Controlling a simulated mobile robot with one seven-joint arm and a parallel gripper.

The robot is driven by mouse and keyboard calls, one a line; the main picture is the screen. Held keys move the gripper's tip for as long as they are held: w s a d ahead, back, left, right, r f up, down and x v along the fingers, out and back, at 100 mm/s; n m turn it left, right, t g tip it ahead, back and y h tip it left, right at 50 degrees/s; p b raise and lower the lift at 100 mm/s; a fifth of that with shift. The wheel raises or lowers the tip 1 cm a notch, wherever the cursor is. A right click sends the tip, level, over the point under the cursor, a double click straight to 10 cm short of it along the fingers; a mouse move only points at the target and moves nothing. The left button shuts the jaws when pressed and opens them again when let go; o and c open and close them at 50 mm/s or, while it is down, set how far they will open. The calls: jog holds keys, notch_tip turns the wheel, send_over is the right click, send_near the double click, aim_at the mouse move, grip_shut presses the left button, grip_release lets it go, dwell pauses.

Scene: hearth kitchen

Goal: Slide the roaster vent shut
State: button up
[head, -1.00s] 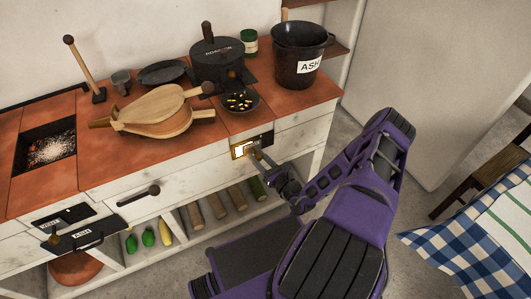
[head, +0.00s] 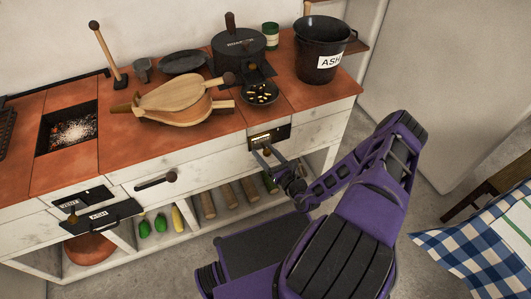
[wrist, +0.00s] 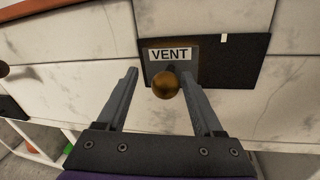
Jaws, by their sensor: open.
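The roaster (head: 239,48) is a black lidded drum on the counter at the back. Its vent (head: 275,133) is a dark plate in the counter front below it. In the wrist view the slide labelled VENT (wrist: 172,55) covers the left part of a dark backplate (wrist: 235,62), and no glow shows. A white mark is on the backplate's right part. The slide's round brass knob (wrist: 165,86) stands between my gripper's (wrist: 160,74) open fingers, closer to the right one. I see no clear contact. My gripper also shows at the vent in the head view (head: 263,151).
A second vent (head: 83,195) and an ash drawer (head: 103,214) are at the front left. Bellows (head: 180,98), a small dark pan (head: 259,93) and an ash bucket (head: 318,55) stand on the counter. A handled drawer (head: 190,175) is left of the vent. A checked-cloth table is at right.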

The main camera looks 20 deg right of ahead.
jog(key=p+v, duration=0.1)
jog(key=v, duration=1.6)
jog(key=shift+s, duration=0.15)
jog(key=shift+d+r, duration=0.1)
